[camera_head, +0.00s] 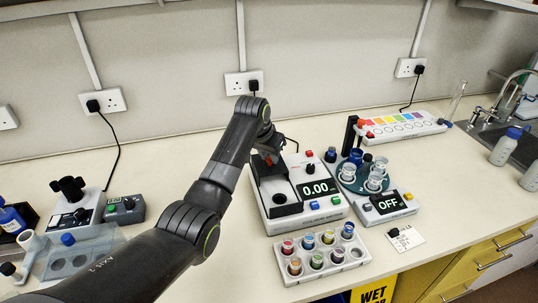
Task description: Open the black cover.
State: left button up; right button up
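A white device (325,210) with a "0.00" display stands in the middle of the bench. My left gripper (268,152) is just above the back of this part, pointing down. The wrist hides its fingertips, so I cannot tell whether it is open or touching the cover. My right gripper is not in view.
A white rack (340,268) of several coloured vials stands in front of the device. A round holder (352,182) with glass cups and an "OFF" display (388,202) stand to its right. A small grey-black box (125,208) is at left. The bench between it and my arm is clear.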

pick_arm(q)
jog(key=o, duration=0.5)
jog(key=shift+r, duration=0.1)
jog(key=shift+s+r, duration=0.1)
jog(key=shift+r, duration=0.1)
jog(key=shift+p+v, duration=1.9)
jog(key=shift+v, duration=6.5)
